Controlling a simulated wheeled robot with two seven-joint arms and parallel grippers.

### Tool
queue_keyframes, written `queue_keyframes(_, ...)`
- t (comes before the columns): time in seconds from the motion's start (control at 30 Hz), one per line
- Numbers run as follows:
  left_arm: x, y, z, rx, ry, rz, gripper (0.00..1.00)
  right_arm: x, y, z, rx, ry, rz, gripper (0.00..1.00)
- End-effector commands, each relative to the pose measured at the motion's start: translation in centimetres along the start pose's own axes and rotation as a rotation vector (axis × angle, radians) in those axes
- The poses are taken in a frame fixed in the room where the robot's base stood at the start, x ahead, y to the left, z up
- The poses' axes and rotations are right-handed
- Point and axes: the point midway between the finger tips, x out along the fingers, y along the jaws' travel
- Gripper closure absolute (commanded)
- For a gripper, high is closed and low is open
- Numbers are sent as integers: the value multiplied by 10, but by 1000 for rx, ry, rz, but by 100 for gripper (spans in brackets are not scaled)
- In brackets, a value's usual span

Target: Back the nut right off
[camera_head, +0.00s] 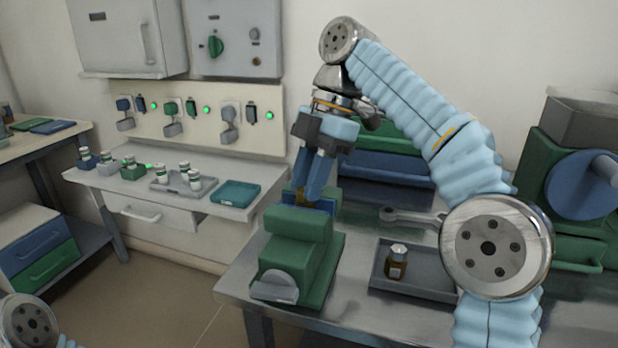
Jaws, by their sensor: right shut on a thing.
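A green vise (300,240) with blue jaws stands at the left end of the grey workbench (350,318). My right gripper (308,199) points down over the vise with its blue fingers close together. It is shut on the nut at the top of the vise jaws. Only a small brassy bit (301,197) shows by the fingertips, so the nut's thread and its bolt are mostly hidden. My left gripper is out of view; only a joint of my left arm shows at the bottom left corner.
A grey tray (425,288) holding a brown bottle (396,262) lies right of the vise, with a wrench (408,215) behind it. Blue and green bins (385,165) stand behind the vise. A green machine (562,150) stands at the right. A side bench (140,184) holds vials.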

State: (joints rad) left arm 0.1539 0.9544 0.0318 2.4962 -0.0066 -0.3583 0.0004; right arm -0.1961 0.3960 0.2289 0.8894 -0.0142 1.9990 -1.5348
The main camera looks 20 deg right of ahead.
Motion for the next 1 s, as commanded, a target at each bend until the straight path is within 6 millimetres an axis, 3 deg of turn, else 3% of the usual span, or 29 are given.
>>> queue_keyframes(0.33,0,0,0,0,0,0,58,-1,0,0,-1,0,3,100)
queue_keyframes(0.37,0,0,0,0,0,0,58,-1,0,0,-1,0,3,71)
queue_keyframes(0.5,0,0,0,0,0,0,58,-1,0,0,-1,0,2,49)
queue_keyframes(1.0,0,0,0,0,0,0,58,0,0,0,3,0,1,49)
